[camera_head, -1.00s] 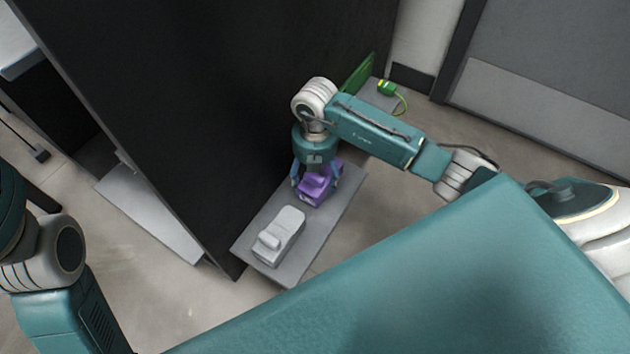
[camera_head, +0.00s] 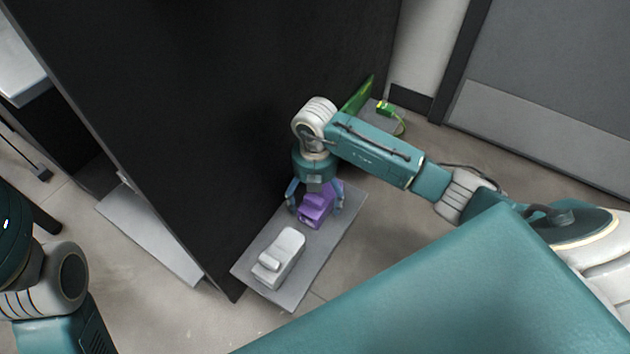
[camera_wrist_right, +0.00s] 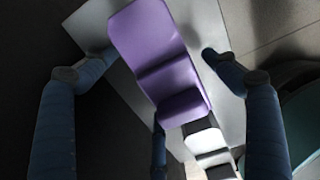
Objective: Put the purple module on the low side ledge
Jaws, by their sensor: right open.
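The purple module (camera_head: 318,206) sits on the grey low side ledge (camera_head: 262,290) beside the dark cabinet, behind the white module. My right gripper (camera_head: 315,208) is above it with its fingers spread open.
A white module (camera_head: 280,256) stands on the near part of the ledge. The dark cabinet wall (camera_head: 190,130) rises along the ledge's left side. A green board (camera_head: 358,95) and a green connector with a cable (camera_head: 385,108) are at the far end. Floor lies open to the right.

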